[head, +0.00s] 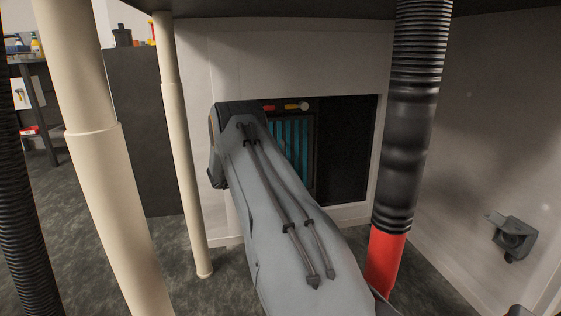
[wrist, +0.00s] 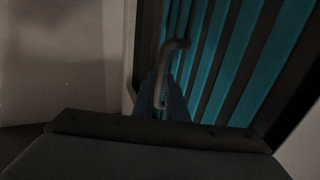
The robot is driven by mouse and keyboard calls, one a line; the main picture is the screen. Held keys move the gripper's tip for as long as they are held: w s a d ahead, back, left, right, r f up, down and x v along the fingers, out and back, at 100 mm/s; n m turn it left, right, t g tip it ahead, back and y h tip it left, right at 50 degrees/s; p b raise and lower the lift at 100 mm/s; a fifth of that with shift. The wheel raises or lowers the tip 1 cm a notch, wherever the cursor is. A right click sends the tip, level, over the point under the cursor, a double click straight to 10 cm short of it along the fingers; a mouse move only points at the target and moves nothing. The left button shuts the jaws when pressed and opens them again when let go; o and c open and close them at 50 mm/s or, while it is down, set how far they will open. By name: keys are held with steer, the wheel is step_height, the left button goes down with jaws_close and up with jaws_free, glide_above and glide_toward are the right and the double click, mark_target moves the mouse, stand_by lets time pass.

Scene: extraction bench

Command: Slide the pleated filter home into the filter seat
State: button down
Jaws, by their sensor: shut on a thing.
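The pleated filter (head: 290,132) shows teal pleats in a dark frame at the left part of the dark opening of the filter seat (head: 346,150). My arm covers its lower left part in the head view. In the wrist view the teal pleats of the filter (wrist: 237,55) fill the upper right, with a grey bent handle (wrist: 174,46) in front. My gripper (wrist: 164,98) is shut on this handle. The fingers are hidden behind my arm in the head view. I cannot tell how deep the filter sits.
A black ribbed hose (head: 412,110) with a red end (head: 385,260) hangs right of the opening. Cream posts (head: 88,110) (head: 180,130) stand to the left. A grey fitting (head: 513,238) is on the right wall. A dark overhang crosses the top.

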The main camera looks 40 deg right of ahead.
steer(key=shift+f, duration=0.5)
